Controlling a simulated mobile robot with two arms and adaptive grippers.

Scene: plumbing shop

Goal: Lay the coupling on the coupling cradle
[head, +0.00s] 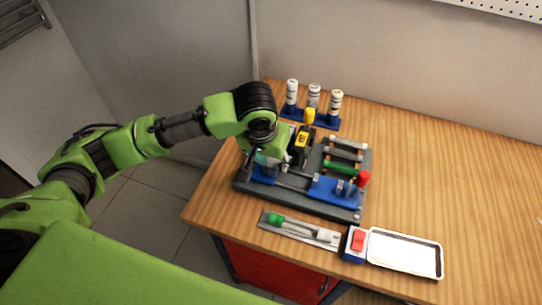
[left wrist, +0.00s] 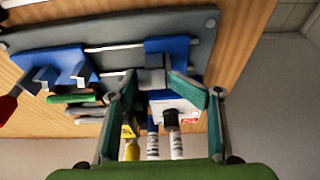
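The coupling (left wrist: 152,79) is a short grey cylinder in the left wrist view. It lies between the fingertips of my left gripper (left wrist: 151,82), whose teal-padded fingers appear to press on its two ends. Beyond it is a blue block (left wrist: 168,48) on the grey fixture board, which looks like the coupling cradle; I cannot tell whether the coupling touches it. In the head view my left gripper (head: 264,160) is low over the left end of the board (head: 290,203), by this blue block (head: 263,176). There the coupling is mostly hidden by the gripper. My right gripper is not in view.
Bottles in a blue rack (head: 325,123) stand behind the board. A yellow-and-black tool (head: 301,140) stands close to my gripper. A red-knobbed clamp (head: 362,179), grey tray (head: 318,237), red switch box (head: 356,243) and white tray (head: 404,255) lie right and front. The table's right side is clear.

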